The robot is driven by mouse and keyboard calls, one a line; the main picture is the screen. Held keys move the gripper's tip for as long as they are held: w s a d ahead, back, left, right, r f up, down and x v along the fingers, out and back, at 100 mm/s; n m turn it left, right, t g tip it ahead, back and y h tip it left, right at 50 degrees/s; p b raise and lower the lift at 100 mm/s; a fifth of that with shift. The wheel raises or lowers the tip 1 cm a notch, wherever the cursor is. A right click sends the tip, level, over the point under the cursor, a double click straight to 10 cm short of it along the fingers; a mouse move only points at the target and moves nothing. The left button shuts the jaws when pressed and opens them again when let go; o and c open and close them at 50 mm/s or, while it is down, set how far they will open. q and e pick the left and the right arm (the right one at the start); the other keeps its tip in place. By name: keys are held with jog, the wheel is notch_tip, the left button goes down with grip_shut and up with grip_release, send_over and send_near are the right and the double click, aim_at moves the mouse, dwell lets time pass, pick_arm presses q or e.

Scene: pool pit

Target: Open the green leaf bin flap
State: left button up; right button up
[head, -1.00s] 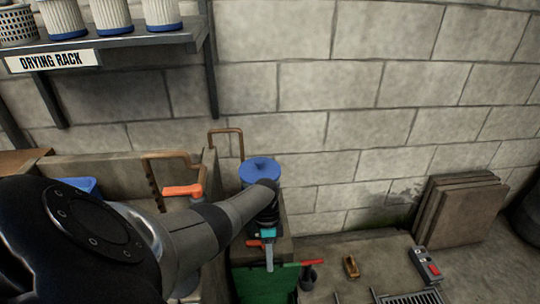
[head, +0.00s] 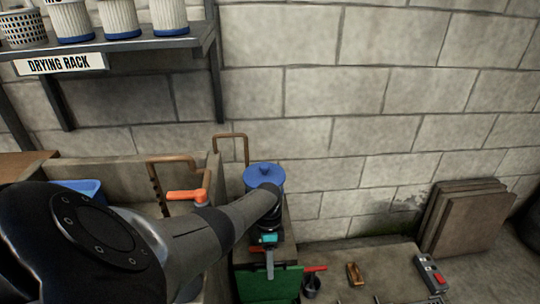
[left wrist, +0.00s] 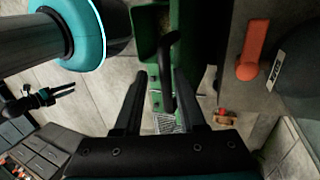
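The green leaf bin (head: 285,284) stands low at the bottom middle of the head view, partly hidden by my left arm. In the left wrist view its green wall (left wrist: 186,40) runs down from the top. A black curved handle (left wrist: 167,60) shows against it. My left gripper (head: 269,272) is over the bin. In the left wrist view its two fingers (left wrist: 158,76) are apart, with the lower handle end between them in the picture. Contact cannot be told. My right gripper (left wrist: 65,91) shows small at the left, its fingers apart and empty.
A blue-lidded canister (head: 263,176) stands behind my left forearm. An orange-handled valve (head: 186,196) and copper pipe (head: 172,159) are left of it. A drying rack (head: 120,47) overhangs upper left.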

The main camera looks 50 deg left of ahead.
pick_arm(q)
jog(key=shift+w+d, duration=0.25)
jog(key=shift+w, duration=0.05)
jog(key=shift+r, duration=0.15)
jog(key=shift+w+a+r, duration=0.1)
jog(key=shift+r, duration=0.15)
jog(key=p+v, duration=0.5)
jog(key=v, duration=0.9)
jog(key=shift+r, duration=0.2)
pick_arm(e)
jog(key=s+d+r, duration=0.1)
jog(key=s, duration=0.6)
jog(key=shift+d, duration=0.3)
pick_arm(q)
jog(key=shift+a, duration=0.15)
jog(key=shift+r, duration=0.1)
pick_arm(e)
jog(key=shift+r+g, duration=0.2)
jog(key=shift+g, duration=0.1)
